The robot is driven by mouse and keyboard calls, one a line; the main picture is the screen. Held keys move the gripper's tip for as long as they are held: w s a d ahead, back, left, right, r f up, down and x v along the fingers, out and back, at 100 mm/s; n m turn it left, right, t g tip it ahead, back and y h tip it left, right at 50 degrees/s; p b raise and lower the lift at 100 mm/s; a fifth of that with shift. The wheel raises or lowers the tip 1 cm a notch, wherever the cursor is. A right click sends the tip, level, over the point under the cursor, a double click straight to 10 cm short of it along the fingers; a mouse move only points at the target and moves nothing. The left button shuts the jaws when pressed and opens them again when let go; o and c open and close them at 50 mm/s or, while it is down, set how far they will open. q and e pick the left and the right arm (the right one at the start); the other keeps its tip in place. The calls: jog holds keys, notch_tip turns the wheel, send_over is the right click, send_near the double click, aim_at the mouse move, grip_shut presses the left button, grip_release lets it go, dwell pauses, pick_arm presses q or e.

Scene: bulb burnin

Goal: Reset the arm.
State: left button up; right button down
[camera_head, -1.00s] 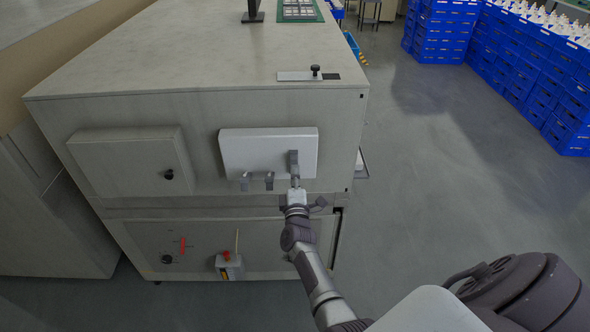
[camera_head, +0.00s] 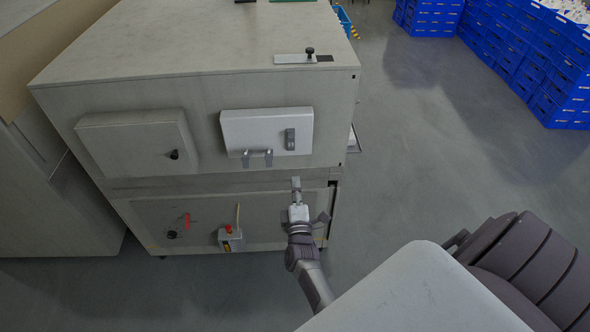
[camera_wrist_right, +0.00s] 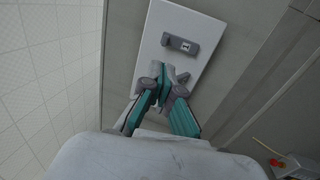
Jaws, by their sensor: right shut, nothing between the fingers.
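My right gripper (camera_head: 296,184) is shut and empty. It stands in front of the cabinet, below the white panel box (camera_head: 234,132) and apart from it in the head view. In the right wrist view the closed fingers (camera_wrist_right: 163,72) overlap the white panel (camera_wrist_right: 205,25), with the grey switch block (camera_wrist_right: 180,44) just beyond their tips. The switch block (camera_head: 290,139) sits at the panel's right side in the head view. Two grey levers (camera_head: 257,157) hang at the panel's lower edge. My left gripper is not in view.
The grey cabinet (camera_head: 190,55) fills the left and middle. Its lower front carries a red lever (camera_head: 187,221) and a small box with a red button (camera_head: 230,238). Blue crates (camera_head: 540,60) stand stacked at upper right.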

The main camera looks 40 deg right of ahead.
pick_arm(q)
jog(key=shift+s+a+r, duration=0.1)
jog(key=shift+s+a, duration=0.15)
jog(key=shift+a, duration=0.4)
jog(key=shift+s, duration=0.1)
